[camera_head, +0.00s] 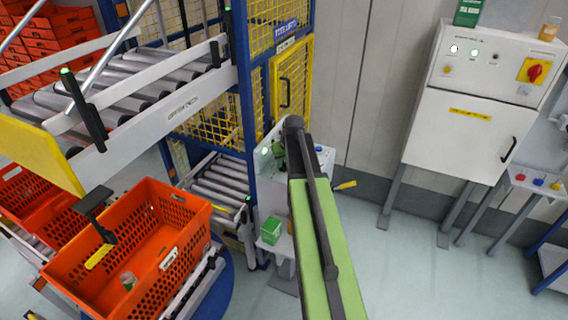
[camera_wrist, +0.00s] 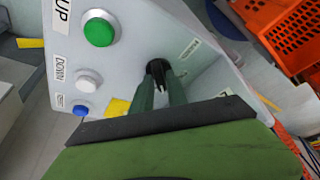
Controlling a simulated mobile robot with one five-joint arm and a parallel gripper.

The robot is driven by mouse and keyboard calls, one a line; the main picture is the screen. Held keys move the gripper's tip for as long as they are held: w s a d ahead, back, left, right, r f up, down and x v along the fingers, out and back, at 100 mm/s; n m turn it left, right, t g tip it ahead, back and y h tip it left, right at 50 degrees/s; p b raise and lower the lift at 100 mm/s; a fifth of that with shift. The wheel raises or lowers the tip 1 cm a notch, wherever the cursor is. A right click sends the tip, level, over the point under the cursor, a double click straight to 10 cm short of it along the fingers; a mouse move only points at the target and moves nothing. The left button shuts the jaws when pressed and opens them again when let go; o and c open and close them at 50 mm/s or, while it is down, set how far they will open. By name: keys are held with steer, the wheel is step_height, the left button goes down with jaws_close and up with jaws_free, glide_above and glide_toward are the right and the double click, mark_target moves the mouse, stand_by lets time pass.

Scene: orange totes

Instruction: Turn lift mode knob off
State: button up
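A grey control panel (camera_wrist: 215,75) fills much of the wrist view. A black knob (camera_wrist: 157,67) on it is the likely lift mode knob; its label and pointer are not readable. My gripper (camera_wrist: 159,80) has its two dark green fingers at this knob, one on each side, with a narrow gap between them. Whether they squeeze it is unclear. Beside the knob are a green UP button (camera_wrist: 99,30), a white DOWN button (camera_wrist: 88,79) and a blue button (camera_wrist: 81,108). In the head view, my green arm largely covers the panel.
An orange tote (camera_head: 190,210) holding a small jar stands at left, below a roller conveyor (camera_head: 150,75). A blue-framed yellow mesh cage stands behind the panel. A white cabinet (camera_head: 455,135) with a red switch stands at right. Floor between is open.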

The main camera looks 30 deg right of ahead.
jaws_close()
steer(key=shift+n, duration=0.3)
steer(key=n+y, duration=0.2)
steer(key=n, duration=0.2)
steer(key=shift+d, duration=0.2)
steer(key=shift+n+y, duration=0.6)
steer(key=shift+n, duration=1.5)
steer(key=shift+o, duration=2.2)
jaws_free()
